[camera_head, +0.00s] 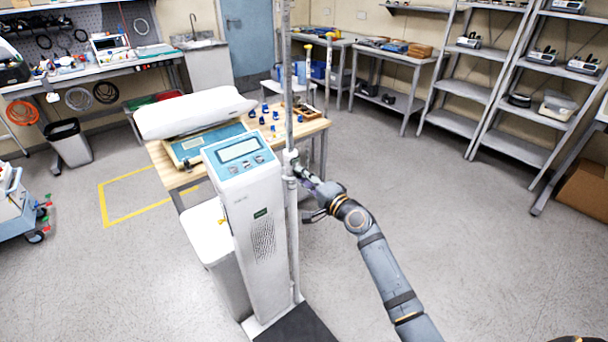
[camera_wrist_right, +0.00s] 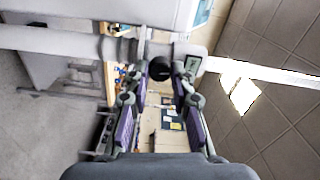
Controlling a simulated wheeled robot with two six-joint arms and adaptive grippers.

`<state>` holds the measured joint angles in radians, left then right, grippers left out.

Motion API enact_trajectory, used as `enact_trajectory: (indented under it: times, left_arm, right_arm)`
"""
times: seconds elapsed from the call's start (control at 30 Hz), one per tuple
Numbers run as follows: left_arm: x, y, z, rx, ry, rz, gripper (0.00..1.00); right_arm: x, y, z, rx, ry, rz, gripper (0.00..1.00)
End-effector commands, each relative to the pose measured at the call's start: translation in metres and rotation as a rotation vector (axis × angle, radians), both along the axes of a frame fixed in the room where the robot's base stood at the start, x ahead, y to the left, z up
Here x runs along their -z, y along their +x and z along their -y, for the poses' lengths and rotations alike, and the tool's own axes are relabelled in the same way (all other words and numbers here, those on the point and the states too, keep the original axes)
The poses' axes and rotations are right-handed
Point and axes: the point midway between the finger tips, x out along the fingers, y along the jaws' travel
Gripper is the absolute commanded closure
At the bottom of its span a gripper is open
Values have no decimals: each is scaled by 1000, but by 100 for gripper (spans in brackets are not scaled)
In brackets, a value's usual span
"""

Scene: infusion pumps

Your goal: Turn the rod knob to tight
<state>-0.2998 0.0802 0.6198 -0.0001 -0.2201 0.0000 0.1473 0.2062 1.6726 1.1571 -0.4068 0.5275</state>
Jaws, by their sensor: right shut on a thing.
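The grey rod (camera_head: 292,235) stands upright beside the white pump column (camera_head: 256,210), and a light clamp (camera_head: 290,160) sits on it. My right gripper (camera_head: 302,172) is at the clamp, reaching in from the right. In the right wrist view the dark round rod knob (camera_wrist_right: 160,67) lies between the fingertips of my right gripper (camera_wrist_right: 160,74), which is shut on it. The rod (camera_wrist_right: 50,40) runs sideways across that view. In the head view the knob is mostly hidden by the fingers, and its turn angle cannot be told. My left gripper is not in view.
A wooden-topped table (camera_head: 312,128) with small blue parts stands behind the column. A white bin (camera_head: 212,238) is left of the column and a dark base plate (camera_head: 298,325) is at its foot. Shelves (camera_head: 500,90) line the right wall.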

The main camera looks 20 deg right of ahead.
Motion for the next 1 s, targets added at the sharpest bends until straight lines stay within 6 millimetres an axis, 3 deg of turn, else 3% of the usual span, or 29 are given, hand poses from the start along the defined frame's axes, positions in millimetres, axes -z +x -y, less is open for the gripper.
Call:
enact_trajectory:
  times: [0.33,0.87,0.9,1.0]
  left_arm:
    - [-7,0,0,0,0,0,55]
    - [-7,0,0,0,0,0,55]
    - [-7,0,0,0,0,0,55]
    - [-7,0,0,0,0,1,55]
  right_arm:
    - [1,0,0,1,123,-46,100]
    - [2,0,0,0,145,-55,100]
    - [2,0,0,0,145,-55,74]
    - [1,0,0,0,144,-54,60]
